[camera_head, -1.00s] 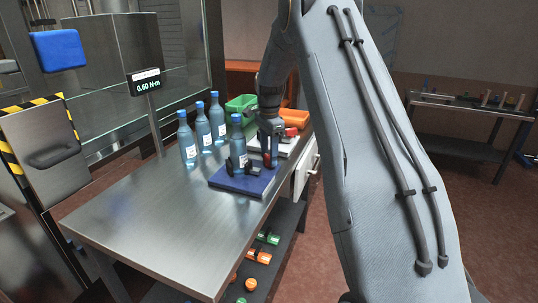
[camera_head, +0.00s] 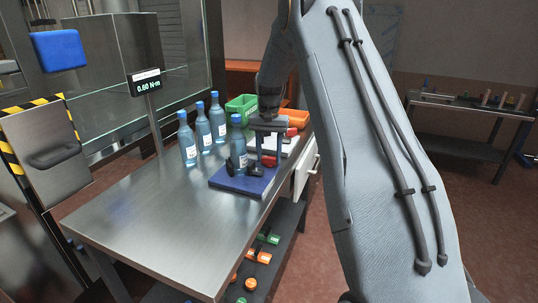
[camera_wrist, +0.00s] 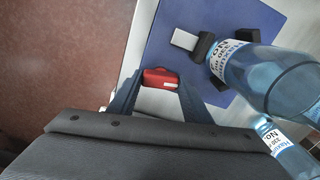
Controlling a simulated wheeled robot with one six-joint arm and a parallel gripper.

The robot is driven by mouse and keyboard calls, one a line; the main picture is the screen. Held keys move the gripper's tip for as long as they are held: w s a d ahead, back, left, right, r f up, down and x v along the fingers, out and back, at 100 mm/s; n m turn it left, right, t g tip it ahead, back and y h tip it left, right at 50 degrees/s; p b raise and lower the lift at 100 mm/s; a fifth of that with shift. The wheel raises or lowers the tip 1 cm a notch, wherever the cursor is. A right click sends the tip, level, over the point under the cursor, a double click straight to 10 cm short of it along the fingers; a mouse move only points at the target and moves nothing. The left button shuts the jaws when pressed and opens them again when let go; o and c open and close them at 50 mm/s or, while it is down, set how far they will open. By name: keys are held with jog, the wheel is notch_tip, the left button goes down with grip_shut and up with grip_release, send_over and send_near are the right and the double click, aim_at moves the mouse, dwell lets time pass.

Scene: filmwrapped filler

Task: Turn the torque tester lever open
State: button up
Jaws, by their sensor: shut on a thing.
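The torque tester is a blue base plate (camera_head: 225,181) on the metal bench, with black clamp jaws (camera_head: 231,167). A blue bottle (camera_head: 237,138) stands upright between the jaws; it also shows in the wrist view (camera_wrist: 240,65). My gripper (camera_head: 266,150) is at the tester's right side, pointing down. In the wrist view, my gripper (camera_wrist: 160,82) has its two fingers on either side of a red lever grip (camera_wrist: 160,77) and is shut on it. The red grip also shows in the head view (camera_head: 268,160). The lever's pivot is hard to make out.
Several blue bottles (camera_head: 203,128) stand behind the tester. A green bin (camera_head: 239,106) and an orange bin (camera_head: 293,118) are at the bench's far end. A display (camera_head: 147,86) reads 0.60 N·m. The bench front (camera_head: 150,225) is clear.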

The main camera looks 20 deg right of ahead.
aim_at(269, 156)
jog(key=n, duration=0.6)
jog(key=shift+n, duration=0.3)
dwell(0.4)
jog(key=o, duration=1.1)
jog(key=shift+c, duration=0.2)
jog(key=shift+r+b, duration=0.8)
jog(key=shift+r, duration=3.15)
